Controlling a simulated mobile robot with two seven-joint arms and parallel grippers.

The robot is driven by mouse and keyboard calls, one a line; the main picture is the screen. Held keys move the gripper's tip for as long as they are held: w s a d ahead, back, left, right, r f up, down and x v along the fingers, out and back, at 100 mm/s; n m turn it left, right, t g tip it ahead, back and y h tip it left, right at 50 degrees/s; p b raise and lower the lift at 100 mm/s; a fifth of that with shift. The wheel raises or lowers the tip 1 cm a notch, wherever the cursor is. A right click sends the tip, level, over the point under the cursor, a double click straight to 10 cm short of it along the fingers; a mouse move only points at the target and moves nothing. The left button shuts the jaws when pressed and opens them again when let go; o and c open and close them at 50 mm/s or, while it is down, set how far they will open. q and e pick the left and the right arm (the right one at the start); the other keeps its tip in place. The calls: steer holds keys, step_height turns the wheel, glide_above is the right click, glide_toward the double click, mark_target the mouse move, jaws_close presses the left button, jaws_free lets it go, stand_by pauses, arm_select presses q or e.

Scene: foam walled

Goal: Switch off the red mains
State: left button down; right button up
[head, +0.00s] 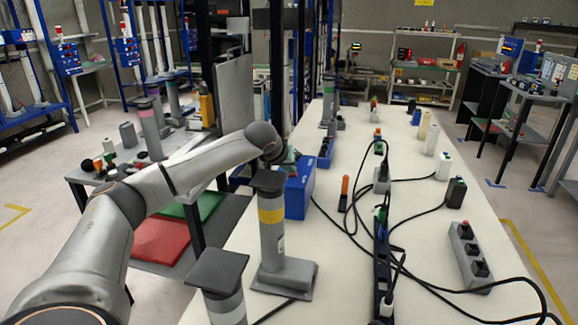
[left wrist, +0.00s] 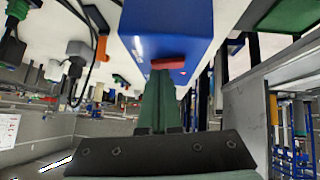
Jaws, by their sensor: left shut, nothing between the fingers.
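A blue box (head: 301,188) stands on the white bench, beyond the grey post with the yellow band. In the left wrist view the blue box (left wrist: 150,30) fills the top middle, seen upside down. A red switch (left wrist: 168,62) sits on its face. My left gripper (left wrist: 162,76) is shut and empty, its green fingertips right at the red switch; I cannot tell whether they touch it. In the head view my left gripper (head: 289,158) is at the box's upper left, partly hidden by my wrist. My right gripper is not in view.
The grey post with the yellow band (head: 271,225) stands close to my left arm. A power strip (head: 381,262) with black cables lies along the bench. A grey switch box (head: 470,257) stands at the right. A red mat (head: 163,241) lies on a lower shelf.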

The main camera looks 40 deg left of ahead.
arm_select(q)
steer(key=shift+d+f, duration=0.2)
steer(key=shift+f, duration=0.2)
steer(key=shift+a, duration=0.15)
steer(key=shift+s+a+p, duration=0.4)
steer(key=shift+a, duration=0.25)
steer(key=shift+r, duration=0.1)
